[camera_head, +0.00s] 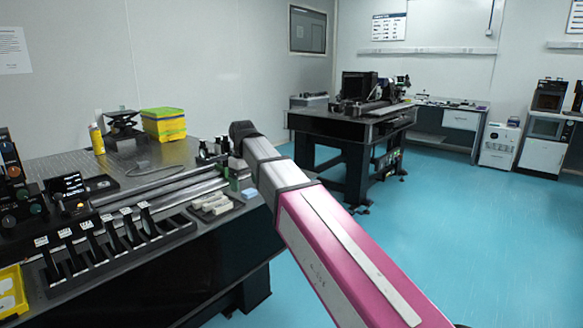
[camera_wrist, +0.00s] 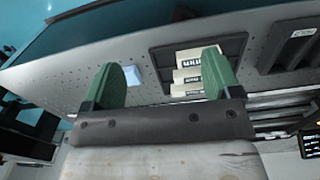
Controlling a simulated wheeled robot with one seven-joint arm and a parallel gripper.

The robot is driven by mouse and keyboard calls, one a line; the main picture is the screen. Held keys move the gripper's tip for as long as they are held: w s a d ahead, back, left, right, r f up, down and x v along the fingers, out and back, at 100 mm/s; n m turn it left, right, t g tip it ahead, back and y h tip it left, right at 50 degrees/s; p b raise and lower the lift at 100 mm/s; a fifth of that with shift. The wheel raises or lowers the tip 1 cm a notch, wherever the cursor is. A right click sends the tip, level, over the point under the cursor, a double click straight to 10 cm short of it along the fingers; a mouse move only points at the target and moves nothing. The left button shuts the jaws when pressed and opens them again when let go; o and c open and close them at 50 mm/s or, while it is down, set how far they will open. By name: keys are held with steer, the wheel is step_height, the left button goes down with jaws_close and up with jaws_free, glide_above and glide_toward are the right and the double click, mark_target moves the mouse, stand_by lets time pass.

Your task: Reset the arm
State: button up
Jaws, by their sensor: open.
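My arm (camera_head: 335,250), pink and grey, reaches from the lower right of the head view toward the near optical table (camera_head: 70,163). Its far end is beside the table's right part, and the fingers are hard to make out there. In the wrist view my gripper (camera_wrist: 165,85) shows two green fingers set wide apart with nothing between them. Beyond the fingers is a dark tray (camera_wrist: 236,47) with several pale labelled blocks (camera_wrist: 190,57) in it. The right finger overlaps part of the tray in the picture. Whether anything touches cannot be told.
The near table bears a slotted rack (camera_head: 110,240), a yellow-green box (camera_head: 164,125), a yellow bottle (camera_head: 97,139) and a yellow bin (camera_head: 12,292). A light blue block (camera_wrist: 133,75) lies by the left finger. A second optical table (camera_head: 335,123) stands behind. Blue floor (camera_head: 450,230) is clear at right.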

steer(key=s+d+f+m, duration=0.2)
steer(key=d+f+m, duration=0.3)
steer(key=d+f, duration=1.5)
steer(key=s+d+f+m, duration=0.4)
steer(key=s+d+f, duration=0.6)
steer(key=d+f, duration=0.4)
steer(key=shift+d+f, duration=0.35)
steer(key=shift+f, duration=0.25)
